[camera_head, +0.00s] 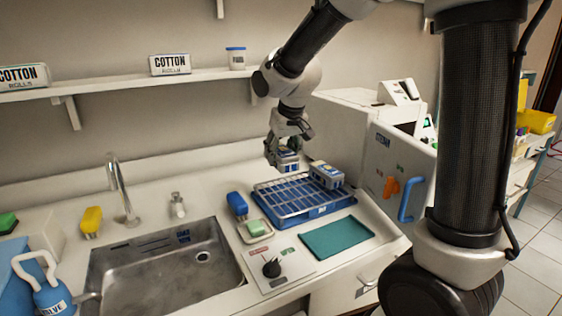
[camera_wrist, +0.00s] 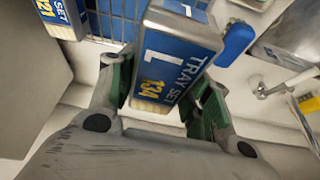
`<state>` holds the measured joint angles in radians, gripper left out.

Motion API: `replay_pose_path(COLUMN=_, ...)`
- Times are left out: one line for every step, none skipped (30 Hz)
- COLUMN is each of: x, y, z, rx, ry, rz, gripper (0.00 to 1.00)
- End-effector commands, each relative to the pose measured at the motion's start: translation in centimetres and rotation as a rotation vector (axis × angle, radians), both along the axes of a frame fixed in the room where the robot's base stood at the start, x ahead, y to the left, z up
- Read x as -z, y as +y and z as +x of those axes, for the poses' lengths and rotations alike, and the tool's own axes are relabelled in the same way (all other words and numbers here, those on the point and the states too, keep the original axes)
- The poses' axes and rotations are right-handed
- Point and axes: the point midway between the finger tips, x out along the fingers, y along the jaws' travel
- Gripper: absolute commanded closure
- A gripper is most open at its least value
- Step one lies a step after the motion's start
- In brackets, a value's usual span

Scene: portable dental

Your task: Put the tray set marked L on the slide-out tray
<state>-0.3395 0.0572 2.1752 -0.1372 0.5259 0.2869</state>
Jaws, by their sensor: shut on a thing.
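My gripper (camera_head: 284,150) is shut on a white and blue tray set box (camera_head: 288,162), held above the back of a blue wire rack (camera_head: 318,211). In the wrist view, my gripper (camera_wrist: 162,98) has a green-padded finger on each side of this tray set (camera_wrist: 178,47). Its blue label reads TRAY SET, L and 134. A second tray set (camera_head: 327,175) sits at the right back of the rack; in the wrist view, only part of its label shows, with 121.
A teal mat (camera_head: 337,236) lies in front of the rack. A grey-white machine with a blue handle (camera_head: 409,200) stands to the right. A sink (camera_head: 165,268), a blue bottle (camera_head: 237,205) and a small dish with a green block (camera_head: 256,229) are to the left. A shelf (camera_head: 125,82) runs above.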

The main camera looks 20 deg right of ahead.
Motion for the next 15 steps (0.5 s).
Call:
replay_pose_path(x=0.0, y=0.0, z=0.0, rx=0.0, ry=-0.001, rz=0.0, gripper=0.83)
replay_pose_path(x=0.0, y=0.0, z=0.0, rx=0.0, ry=-0.001, rz=0.0, gripper=0.83)
replay_pose_path(x=0.0, y=0.0, z=0.0, rx=0.0, ry=0.0, rz=0.0, gripper=0.83)
replay_pose_path(x=0.0, y=0.0, z=0.0, rx=0.0, ry=-0.001, rz=0.0, gripper=0.83)
replay_pose_path(x=0.0, y=0.0, z=0.0, rx=0.0, ry=0.0, rz=0.0, gripper=0.83)
replay_pose_path(x=0.0, y=0.0, z=0.0, rx=0.0, ry=-0.001, rz=0.0, gripper=0.83)
replay_pose_path(x=-0.1, y=0.0, z=0.0, rx=0.0, ry=-0.001, rz=0.0, gripper=0.83)
replay_pose_path(x=-0.3, y=0.0, z=0.0, rx=0.0, ry=-0.002, rz=0.0, gripper=0.83)
replay_pose_path(x=-0.6, y=0.0, z=0.1, rx=0.0, ry=-0.003, rz=0.0, gripper=0.83)
replay_pose_path(x=-1.0, y=0.0, z=0.1, rx=-0.001, ry=-0.003, rz=0.0, gripper=0.83)
replay_pose_path(x=-1.4, y=0.0, z=0.1, rx=-0.001, ry=-0.004, rz=0.0, gripper=0.83)
replay_pose_path(x=-2.0, y=0.0, z=0.1, rx=-0.001, ry=-0.004, rz=0.0, gripper=0.83)
replay_pose_path(x=-2.5, y=0.0, z=0.1, rx=-0.001, ry=-0.005, rz=0.0, gripper=0.83)
replay_pose_path(x=-3.0, y=0.0, z=0.1, rx=-0.001, ry=-0.004, rz=0.0, gripper=0.83)
replay_pose_path(x=-3.6, y=0.0, z=0.1, rx=-0.001, ry=-0.004, rz=0.0, gripper=0.83)
